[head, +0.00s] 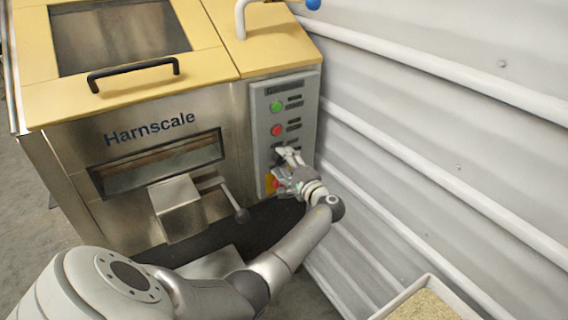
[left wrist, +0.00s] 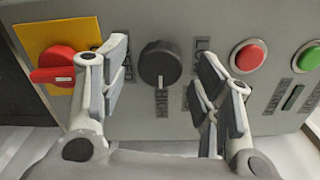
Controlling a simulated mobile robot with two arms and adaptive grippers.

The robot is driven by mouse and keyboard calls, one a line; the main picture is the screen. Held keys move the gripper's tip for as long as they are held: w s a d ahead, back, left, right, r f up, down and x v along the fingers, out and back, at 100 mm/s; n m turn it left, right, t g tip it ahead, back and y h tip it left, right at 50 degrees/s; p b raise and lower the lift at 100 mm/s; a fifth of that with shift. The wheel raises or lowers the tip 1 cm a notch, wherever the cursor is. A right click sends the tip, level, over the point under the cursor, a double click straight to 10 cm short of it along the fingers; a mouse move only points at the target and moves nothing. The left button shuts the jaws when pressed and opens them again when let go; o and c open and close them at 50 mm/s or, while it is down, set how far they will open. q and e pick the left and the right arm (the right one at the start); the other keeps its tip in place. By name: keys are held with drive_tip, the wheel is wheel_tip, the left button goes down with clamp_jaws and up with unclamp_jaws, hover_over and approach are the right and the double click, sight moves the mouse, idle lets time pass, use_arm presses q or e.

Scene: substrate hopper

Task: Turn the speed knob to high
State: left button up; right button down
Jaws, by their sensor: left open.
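The speed knob (left wrist: 160,63) is a round black dial on the grey control panel (head: 258,120). In the left wrist view it sits between the two fingers of my left gripper (left wrist: 162,70), with a visible gap on each side. A pale mark shows at the knob's lower edge, towards a label below it; other labels lie to its left and right, hard to read. In the head view my left gripper (head: 284,162) is at the lower part of the panel and hides the knob. It is open and empty. My right gripper is not in view.
A red button (left wrist: 248,56) and a green button (left wrist: 309,57) are right of the knob. A red rotary switch (left wrist: 55,66) on a yellow plate is close to the left finger. A corrugated wall (head: 430,110) stands right of the machine; a tray (head: 430,290) is at the lower right.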

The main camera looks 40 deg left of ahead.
use_arm(q)
drive_tip(key=v, duration=1.1)
drive_tip(key=shift+d, duration=0.3)
drive_tip(key=shift+s, duration=0.15)
